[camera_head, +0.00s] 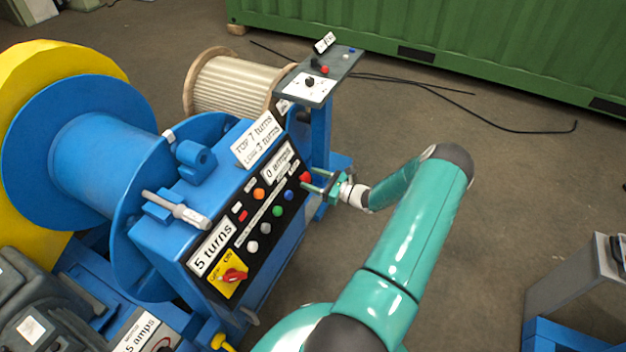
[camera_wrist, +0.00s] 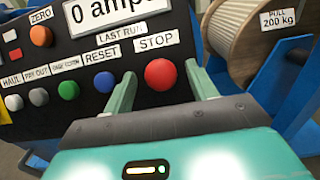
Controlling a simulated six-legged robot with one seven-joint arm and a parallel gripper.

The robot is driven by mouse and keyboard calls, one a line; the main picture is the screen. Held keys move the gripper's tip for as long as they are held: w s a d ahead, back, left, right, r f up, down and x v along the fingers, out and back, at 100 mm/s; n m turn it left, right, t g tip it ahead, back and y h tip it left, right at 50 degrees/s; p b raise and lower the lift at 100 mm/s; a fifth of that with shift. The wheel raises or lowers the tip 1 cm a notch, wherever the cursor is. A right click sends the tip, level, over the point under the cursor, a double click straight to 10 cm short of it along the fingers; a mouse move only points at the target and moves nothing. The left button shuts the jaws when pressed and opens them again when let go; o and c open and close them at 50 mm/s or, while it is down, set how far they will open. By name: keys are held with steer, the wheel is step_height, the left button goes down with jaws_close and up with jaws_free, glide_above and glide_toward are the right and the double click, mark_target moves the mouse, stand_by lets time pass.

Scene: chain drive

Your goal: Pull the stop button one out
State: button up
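The red stop button (camera_wrist: 162,74) sits on the black control panel (camera_wrist: 150,22) under the label STOP. It also shows in the head view (camera_head: 306,177) at the panel's right end. My gripper (camera_wrist: 161,88) is open in front of the panel. One finger stands on each side of the stop button in the wrist view, with visible gaps between fingers and button. In the head view my gripper (camera_head: 318,181) is at the button from the right. I cannot tell how deep the fingertips reach along the button.
A blue reset button (camera_wrist: 104,82) sits just left of the stop button, close to my left finger. Green (camera_wrist: 68,90) and white buttons follow further left. A red switch on a yellow plate (camera_head: 230,275) is low on the panel. A grey stand (camera_head: 335,64) rises behind.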

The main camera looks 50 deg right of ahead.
steer(key=v, duration=1.3)
steer(key=shift+s, duration=0.35)
steer(key=shift+d, duration=0.1)
